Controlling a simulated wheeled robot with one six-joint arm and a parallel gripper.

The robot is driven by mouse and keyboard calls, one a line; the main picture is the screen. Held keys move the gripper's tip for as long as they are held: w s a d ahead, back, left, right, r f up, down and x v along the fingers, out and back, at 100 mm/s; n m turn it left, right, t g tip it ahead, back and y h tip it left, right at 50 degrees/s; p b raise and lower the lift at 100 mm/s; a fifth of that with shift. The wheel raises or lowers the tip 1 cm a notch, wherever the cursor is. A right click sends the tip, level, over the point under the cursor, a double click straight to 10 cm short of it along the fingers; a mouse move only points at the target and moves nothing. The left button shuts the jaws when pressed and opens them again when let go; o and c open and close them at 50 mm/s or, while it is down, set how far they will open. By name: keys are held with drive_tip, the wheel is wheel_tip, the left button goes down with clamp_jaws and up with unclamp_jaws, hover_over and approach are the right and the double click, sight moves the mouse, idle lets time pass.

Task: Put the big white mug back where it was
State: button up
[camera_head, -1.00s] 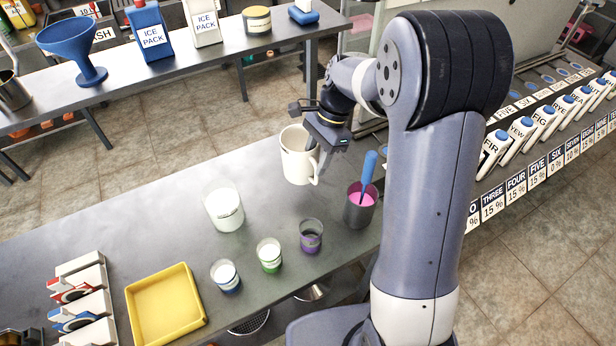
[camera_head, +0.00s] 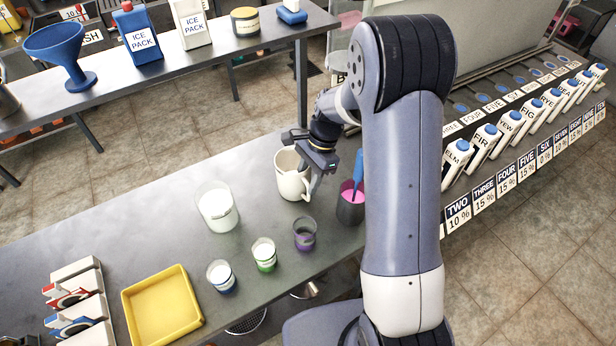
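The big white mug (camera_head: 288,178) is upright over the back part of the grey table. My gripper (camera_head: 314,182) is at the mug's right side, with its fingers at the handle, and appears shut on it. The fingertips are partly hidden. The mug's base is at or very near the tabletop; I cannot tell whether it touches.
A glass beaker of white stuff (camera_head: 217,207) stands left of the mug. A dark cup of pink liquid with a blue-handled tool (camera_head: 350,205) stands close right. Small cups, including a purple one (camera_head: 304,235), stand in front. A yellow tray (camera_head: 163,305) lies front left.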

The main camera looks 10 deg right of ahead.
drive_tip(key=o, duration=0.5)
drive_tip(key=shift+c, duration=0.2)
drive_tip(key=b+v, duration=0.1)
drive_tip(key=v, duration=1.1)
drive_tip(key=shift+r, duration=0.15)
drive_tip(key=shift+s, duration=0.1)
drive_tip(key=p+x, duration=0.1)
drive_tip(key=x, duration=1)
drive_tip(key=shift+a+f, duration=0.2)
drive_tip(key=shift+f, duration=0.05)
drive_tip(key=shift+r, duration=1.35)
